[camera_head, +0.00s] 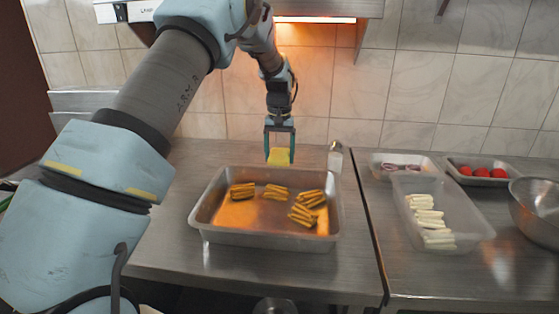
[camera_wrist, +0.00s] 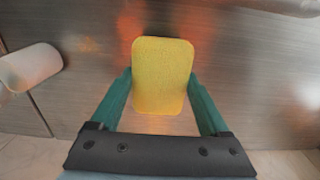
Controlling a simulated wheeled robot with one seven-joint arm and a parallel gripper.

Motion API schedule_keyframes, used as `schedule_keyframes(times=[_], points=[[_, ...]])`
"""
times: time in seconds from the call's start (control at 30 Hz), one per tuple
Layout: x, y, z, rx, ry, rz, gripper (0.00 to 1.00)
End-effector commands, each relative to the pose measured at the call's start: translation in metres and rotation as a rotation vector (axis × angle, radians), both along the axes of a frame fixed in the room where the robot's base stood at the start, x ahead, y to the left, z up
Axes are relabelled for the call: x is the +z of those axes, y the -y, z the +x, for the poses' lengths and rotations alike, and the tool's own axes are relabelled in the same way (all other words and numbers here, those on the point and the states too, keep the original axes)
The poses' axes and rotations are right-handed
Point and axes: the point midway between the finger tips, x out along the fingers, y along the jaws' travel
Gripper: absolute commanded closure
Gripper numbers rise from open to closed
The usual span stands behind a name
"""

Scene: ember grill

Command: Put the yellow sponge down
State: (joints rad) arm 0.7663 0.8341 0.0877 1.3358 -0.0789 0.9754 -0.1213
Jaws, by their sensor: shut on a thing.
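The yellow sponge (camera_head: 279,157) is held between the green fingers of my gripper (camera_head: 279,150), behind the metal tray in the head view. In the wrist view the sponge (camera_wrist: 162,75) fills the space between the two fingers of my gripper (camera_wrist: 162,88), with a steel surface behind it. My gripper is shut on the sponge and points down. I cannot tell whether the sponge touches the counter.
A steel tray (camera_head: 265,242) with several yellow-brown sticks stands just in front. A whitish shaker (camera_head: 335,158) stands right of my gripper. Further right are a clear tub (camera_head: 470,237), a tray of red items (camera_head: 510,182) and a steel bowl (camera_head: 540,215).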

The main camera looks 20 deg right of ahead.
Motion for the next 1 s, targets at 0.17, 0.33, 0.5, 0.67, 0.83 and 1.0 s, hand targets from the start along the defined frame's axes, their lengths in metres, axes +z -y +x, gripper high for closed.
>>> schedule_keyframes(times=[0.17,0.33,0.5,0.67,0.83,1.0], points=[[-0.023,0.000,-0.001,0.000,-0.003,0.002,0.73],[-0.026,0.000,0.000,0.000,0.000,0.000,0.73],[-0.028,0.000,0.000,0.000,-0.001,0.001,0.73],[-0.029,0.000,0.000,0.001,0.000,0.000,0.08],[-0.029,0.000,0.000,0.000,-0.001,0.001,0.00],[-0.026,0.000,0.000,0.000,0.000,0.000,0.00]])
